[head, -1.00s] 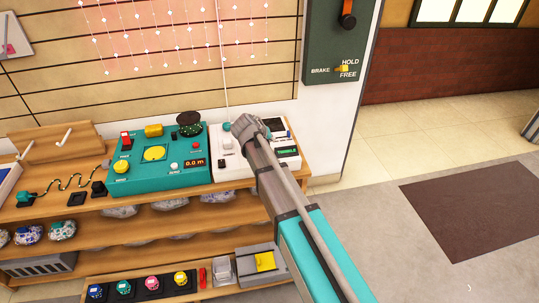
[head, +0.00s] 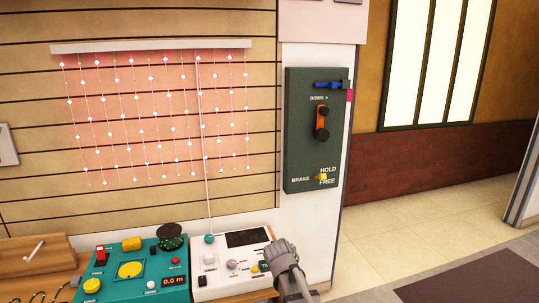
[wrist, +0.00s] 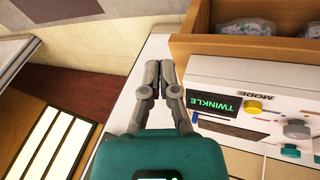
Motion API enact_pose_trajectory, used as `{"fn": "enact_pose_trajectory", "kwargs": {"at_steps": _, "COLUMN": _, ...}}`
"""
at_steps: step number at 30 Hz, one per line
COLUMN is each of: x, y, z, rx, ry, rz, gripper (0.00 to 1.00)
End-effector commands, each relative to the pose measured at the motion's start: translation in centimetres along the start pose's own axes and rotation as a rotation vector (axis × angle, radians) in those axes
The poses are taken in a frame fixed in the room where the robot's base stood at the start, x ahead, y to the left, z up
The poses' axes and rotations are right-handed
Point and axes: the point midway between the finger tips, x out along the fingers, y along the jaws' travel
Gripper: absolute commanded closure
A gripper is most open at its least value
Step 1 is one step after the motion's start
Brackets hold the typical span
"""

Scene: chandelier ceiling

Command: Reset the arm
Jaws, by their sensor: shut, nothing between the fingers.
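My gripper (head: 281,247) is at the right end of the white control panel (head: 210,282) in the head view. Its grey fingers are shut and empty. In the wrist view the two fingers (wrist: 160,68) come together at their tips, beside the white panel (wrist: 245,78). The panel's green display (wrist: 214,103) reads TWINKLE, with a yellow knob (wrist: 253,107) next to it. My arm rises from the bottom edge of the head view and partly covers the panel's right side.
A teal control panel (head: 148,284) stands left of the white one. A green wall box (head: 302,160) holds an orange-and-black crank (head: 321,122) and a yellow brake switch (head: 321,177). A string curtain of lights (head: 150,120) hangs above. Open floor (head: 375,235) lies at right.

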Motion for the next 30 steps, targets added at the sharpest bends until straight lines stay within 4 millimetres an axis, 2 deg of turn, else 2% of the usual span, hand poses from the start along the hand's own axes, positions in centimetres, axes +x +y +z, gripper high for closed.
{"fn": "enact_pose_trajectory", "kwargs": {"at_steps": 1, "x": 0.2, "y": 1.4, "z": 2.4, "rx": 0.015, "ry": -0.037, "rz": -0.025, "gripper": 1.00}}
{"fn": "enact_pose_trajectory", "kwargs": {"at_steps": 6, "x": 0.6, "y": 4.3, "z": 7.9, "rx": 0.046, "ry": -0.152, "rz": -0.130, "gripper": 1.00}}
{"fn": "enact_pose_trajectory", "kwargs": {"at_steps": 12, "x": 0.4, "y": 6.0, "z": 12.4, "rx": 0.067, "ry": -0.235, "rz": -0.233, "gripper": 1.00}}
{"fn": "enact_pose_trajectory", "kwargs": {"at_steps": 18, "x": -0.2, "y": 7.0, "z": 15.9, "rx": 0.082, "ry": -0.289, "rz": -0.317, "gripper": 1.00}}
{"fn": "enact_pose_trajectory", "kwargs": {"at_steps": 20, "x": -0.4, "y": 7.3, "z": 16.9, "rx": 0.086, "ry": -0.303, "rz": -0.342, "gripper": 1.00}}
{"fn": "enact_pose_trajectory", "kwargs": {"at_steps": 22, "x": -1.4, "y": 7.6, "z": 16.0, "rx": 0.082, "ry": -0.301, "rz": -0.341, "gripper": 1.00}}
{"fn": "enact_pose_trajectory", "kwargs": {"at_steps": 30, "x": -4.3, "y": 8.6, "z": 15.1, "rx": 0.082, "ry": -0.300, "rz": -0.339, "gripper": 1.00}}
